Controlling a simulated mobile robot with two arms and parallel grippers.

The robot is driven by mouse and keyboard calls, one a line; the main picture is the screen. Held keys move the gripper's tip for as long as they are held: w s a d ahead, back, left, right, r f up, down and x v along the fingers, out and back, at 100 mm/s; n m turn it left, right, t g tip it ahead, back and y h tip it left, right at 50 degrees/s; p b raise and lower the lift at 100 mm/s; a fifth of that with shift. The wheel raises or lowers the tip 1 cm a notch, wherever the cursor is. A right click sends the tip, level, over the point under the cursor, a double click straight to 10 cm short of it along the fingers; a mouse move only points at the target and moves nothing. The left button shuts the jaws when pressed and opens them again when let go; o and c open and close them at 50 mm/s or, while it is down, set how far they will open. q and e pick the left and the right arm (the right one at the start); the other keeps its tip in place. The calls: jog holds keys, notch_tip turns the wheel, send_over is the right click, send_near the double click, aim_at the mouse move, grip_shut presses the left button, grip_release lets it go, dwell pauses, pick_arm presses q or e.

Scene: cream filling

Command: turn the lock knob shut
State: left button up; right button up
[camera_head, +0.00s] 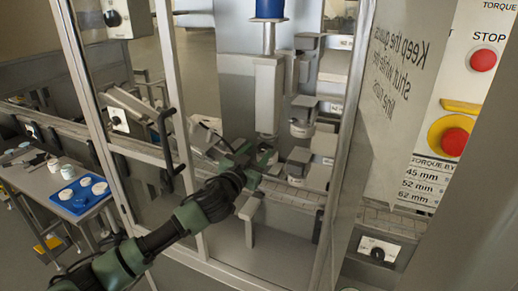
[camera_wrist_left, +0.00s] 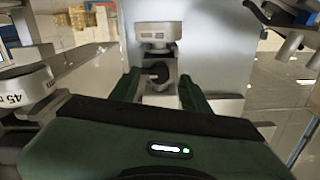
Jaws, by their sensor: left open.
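A black knob (camera_wrist_left: 158,73) on a pale grey fixture shows in the left wrist view, between my left gripper's fingers and beyond them. It looks like the lock knob. My left gripper (camera_head: 245,160) is green and open, reaching through the guard frame in the head view. In the left wrist view, its fingers (camera_wrist_left: 159,88) stand apart to either side of the knob. I cannot tell whether they touch it. In the head view the gripper and machine parts hide this knob. My right gripper is in neither view.
A guard frame (camera_head: 185,130) surrounds the opening. Its transparent panel (camera_head: 395,110) stands at the right. Grey filling heads and a conveyor (camera_head: 305,192) lie close to my gripper. Another black knob (camera_head: 377,253) sits lower right. A blue tray (camera_head: 78,207) lies on the left table.

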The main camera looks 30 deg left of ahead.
pick_arm(q)
jog(key=shift+w, duration=0.75)
jog(key=shift+f, duration=0.1)
grip_shut()
